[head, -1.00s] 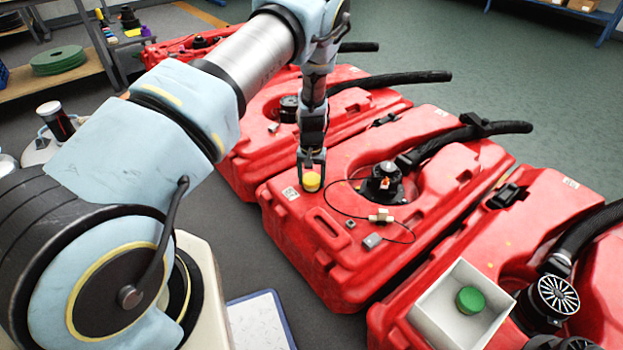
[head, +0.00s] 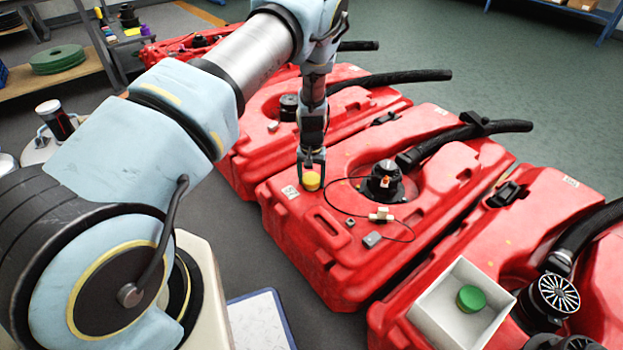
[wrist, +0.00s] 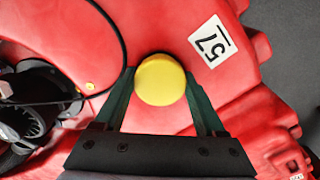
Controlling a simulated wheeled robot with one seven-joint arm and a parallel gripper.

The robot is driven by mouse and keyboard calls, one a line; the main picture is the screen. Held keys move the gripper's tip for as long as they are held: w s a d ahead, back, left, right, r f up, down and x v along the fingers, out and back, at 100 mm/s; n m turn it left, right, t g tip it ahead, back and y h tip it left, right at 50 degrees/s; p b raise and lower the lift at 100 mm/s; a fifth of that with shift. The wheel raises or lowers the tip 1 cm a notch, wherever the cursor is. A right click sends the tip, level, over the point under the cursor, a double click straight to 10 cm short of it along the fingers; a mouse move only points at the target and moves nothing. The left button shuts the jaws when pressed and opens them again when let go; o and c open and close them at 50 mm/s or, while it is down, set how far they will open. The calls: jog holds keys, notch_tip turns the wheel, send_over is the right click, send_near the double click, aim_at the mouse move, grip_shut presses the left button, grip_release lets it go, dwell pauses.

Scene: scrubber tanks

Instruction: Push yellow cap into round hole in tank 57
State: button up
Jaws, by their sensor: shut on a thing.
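The yellow cap (head: 311,181) is at the near left corner of a red tank (head: 340,240), low against its top face. The wrist view shows the cap (wrist: 160,80) from above, between the two dark fingers. A white label reading 57 (wrist: 212,42) is stuck on the tank next to it. My gripper (head: 312,172) points straight down and is shut on the cap. The round hole is not visible; the cap and fingers cover the surface there. I cannot tell whether the cap is seated in a hole or resting on the surface.
A black pump fitting (head: 384,182) with a thin black cable stands on the same tank. A white box (head: 440,316) holding a green cap (head: 470,298) sits on the nearer tank. Another red tank lies behind, and black hoses (head: 480,135) extend right.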

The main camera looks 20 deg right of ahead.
jog(key=shift+f, duration=0.1)
jog(key=o, duration=1.2)
jog(key=shift+o, duration=0.4)
jog(key=shift+a, duration=0.1)
jog(key=shift+w+a+f, duration=0.1)
jog(key=shift+c, duration=1)
jog(key=shift+o, duration=1)
jog(key=shift+s+d, duration=0.35)
